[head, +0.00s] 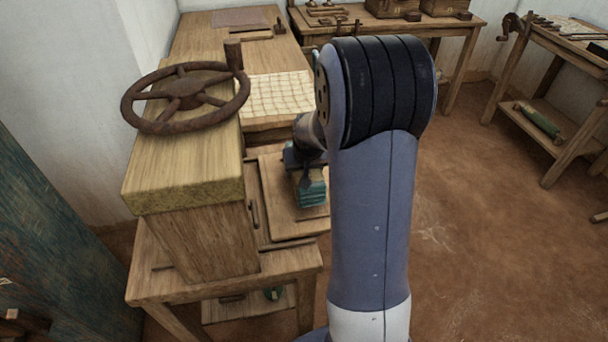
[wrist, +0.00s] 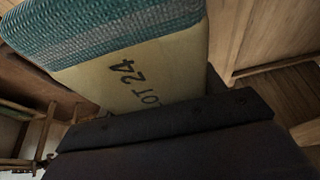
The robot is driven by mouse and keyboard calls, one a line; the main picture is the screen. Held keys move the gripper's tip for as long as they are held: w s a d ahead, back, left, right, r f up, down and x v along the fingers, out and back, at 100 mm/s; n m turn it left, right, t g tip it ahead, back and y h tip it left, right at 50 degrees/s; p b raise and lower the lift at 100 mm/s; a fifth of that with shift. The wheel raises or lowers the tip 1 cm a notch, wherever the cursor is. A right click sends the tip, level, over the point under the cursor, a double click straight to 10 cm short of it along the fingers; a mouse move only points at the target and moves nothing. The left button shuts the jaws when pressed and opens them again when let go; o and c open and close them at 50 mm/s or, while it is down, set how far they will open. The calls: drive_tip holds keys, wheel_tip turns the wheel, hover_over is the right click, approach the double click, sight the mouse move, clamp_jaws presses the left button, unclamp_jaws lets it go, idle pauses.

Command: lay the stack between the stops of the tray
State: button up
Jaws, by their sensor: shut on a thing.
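The stack is a teal woven cloth bundle (head: 312,188) with a pale band. In the wrist view the band (wrist: 150,75) reads "LOT 24" beside the teal weave. My gripper (head: 304,163) is shut on the stack and holds it over the light wooden tray (head: 283,218). Its dark jaw (wrist: 175,118) lies against the band in the wrist view. A dark strip (head: 253,213), perhaps a stop, runs at the tray's left, and another strip (head: 288,243) lies at its near side. My arm hides the tray's right part. I cannot tell whether the stack touches the tray.
A tall wooden block (head: 190,205) with a rusty handwheel (head: 187,97) stands close left of the tray. A checked cloth (head: 275,96) lies behind it. Benches stand at the back and right (head: 572,45). The brown floor (head: 470,220) at right is clear.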

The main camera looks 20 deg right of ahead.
drive_tip(key=shift+f, duration=0.9)
drive_tip(key=shift+f, duration=0.1)
drive_tip(key=o, duration=1.1)
drive_tip(key=shift+c, duration=0.2)
drive_tip(key=shift+r, duration=0.25)
drive_tip(key=p+v, duration=0.1)
drive_tip(key=v, duration=1)
drive_tip(key=shift+s+r, duration=0.2)
drive_tip(key=shift+r, duration=0.15)
